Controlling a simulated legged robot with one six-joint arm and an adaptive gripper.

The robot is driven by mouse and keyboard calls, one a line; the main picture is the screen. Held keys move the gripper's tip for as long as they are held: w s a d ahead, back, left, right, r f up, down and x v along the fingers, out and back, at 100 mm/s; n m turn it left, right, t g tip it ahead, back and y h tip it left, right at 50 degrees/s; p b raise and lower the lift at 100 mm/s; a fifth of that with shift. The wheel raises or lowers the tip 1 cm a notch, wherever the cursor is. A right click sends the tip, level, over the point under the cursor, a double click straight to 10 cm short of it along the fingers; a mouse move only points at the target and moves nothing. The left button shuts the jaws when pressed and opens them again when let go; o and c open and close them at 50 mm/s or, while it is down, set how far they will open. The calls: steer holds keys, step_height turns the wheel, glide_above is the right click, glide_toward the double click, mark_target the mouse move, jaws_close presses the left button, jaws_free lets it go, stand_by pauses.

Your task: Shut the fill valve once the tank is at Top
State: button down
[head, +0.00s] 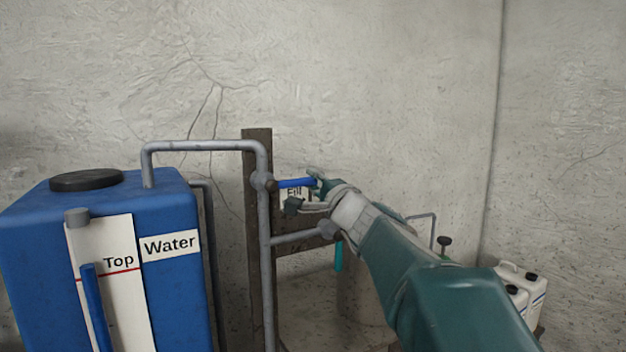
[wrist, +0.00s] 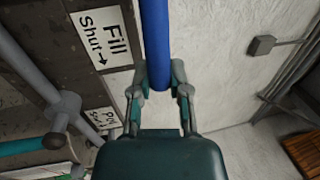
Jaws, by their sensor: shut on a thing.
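The blue fill valve lever (head: 294,183) sticks out level to the right from the upright grey pipe, crosswise to it. My gripper (head: 305,192) is shut on the lever's free end. In the wrist view the lever (wrist: 155,40) runs down between both fingers of my gripper (wrist: 160,97). A sign (wrist: 105,40) beside it reads "Fill Shut" with an arrow. The blue water tank (head: 40,240) stands at left. On its white gauge board (head: 125,310), the blue column (head: 96,305) reaches about the red line marked Top, its tip slightly above it in this view.
A teal lever (head: 339,257) hangs below on a lower branch pipe (head: 298,237); its sign (wrist: 100,118) is partly hidden. The pipes run against a dark upright board (head: 257,138). White jugs (head: 520,280) stand at right behind my arm. The wall above is clear.

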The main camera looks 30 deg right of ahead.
steer(key=shift+w+f, duration=0.1)
steer(key=shift+f, duration=0.25)
steer(key=c, duration=0.6)
jaws_free()
steer(key=shift+r, duration=0.1)
steer(key=s, duration=0.4)
steer(key=s+f, duration=0.1)
steer(key=s, duration=0.3)
steer(key=s+f, duration=0.1)
steer(key=s, duration=0.3)
steer(key=shift+f, duration=0.2)
